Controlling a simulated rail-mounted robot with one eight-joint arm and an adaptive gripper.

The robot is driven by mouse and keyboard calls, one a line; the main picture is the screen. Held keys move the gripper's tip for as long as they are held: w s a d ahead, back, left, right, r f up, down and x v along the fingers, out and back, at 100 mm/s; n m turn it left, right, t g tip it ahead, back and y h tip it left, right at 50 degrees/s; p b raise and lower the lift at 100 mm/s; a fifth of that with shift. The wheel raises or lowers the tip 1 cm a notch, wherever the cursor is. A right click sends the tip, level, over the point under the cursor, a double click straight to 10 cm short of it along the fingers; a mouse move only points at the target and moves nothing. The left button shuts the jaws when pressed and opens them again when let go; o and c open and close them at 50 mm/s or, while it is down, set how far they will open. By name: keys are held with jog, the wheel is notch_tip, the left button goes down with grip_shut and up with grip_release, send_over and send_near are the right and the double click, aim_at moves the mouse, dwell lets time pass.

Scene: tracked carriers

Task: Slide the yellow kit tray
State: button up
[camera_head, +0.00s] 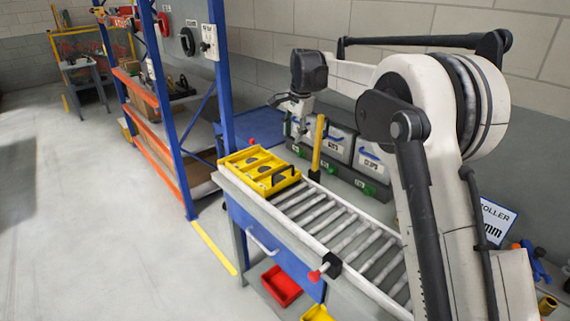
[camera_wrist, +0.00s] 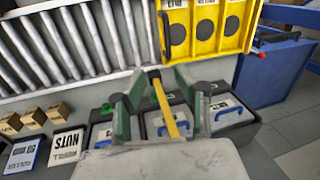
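The yellow kit tray (camera_head: 237,157) sits at the far left end of the roller conveyor (camera_head: 345,228), with a dark handle-like bar across its near right side. In the wrist view the tray (camera_wrist: 218,44) is at the upper right, with dark round recesses in it. My gripper (camera_head: 297,122) hangs above and behind the tray's right side, apart from it. In the wrist view the fingers of my gripper (camera_wrist: 170,88) are spread, and nothing is clearly held. A yellow post (camera_head: 318,148) stands near it; the post (camera_wrist: 162,106) shows between the fingers, and contact cannot be told.
Grey bins (camera_head: 337,143) with blue handles line the wall behind the conveyor. A blue rack upright (camera_head: 222,80) stands just beyond the tray's end. A red bin (camera_head: 281,286) lies below. The rollers right of the tray are clear.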

aim_at(283, 169)
jog(key=shift+m, duration=0.3)
jog(key=x, duration=0.5)
jog(key=w+a+p+x, duration=0.1)
jog(key=x, duration=0.5)
jog(key=p+x, duration=0.1)
jog(key=x, duration=0.4)
jog(key=shift+w+a+f, duration=0.15)
jog(key=shift+w+a, duration=0.05)
grip_shut()
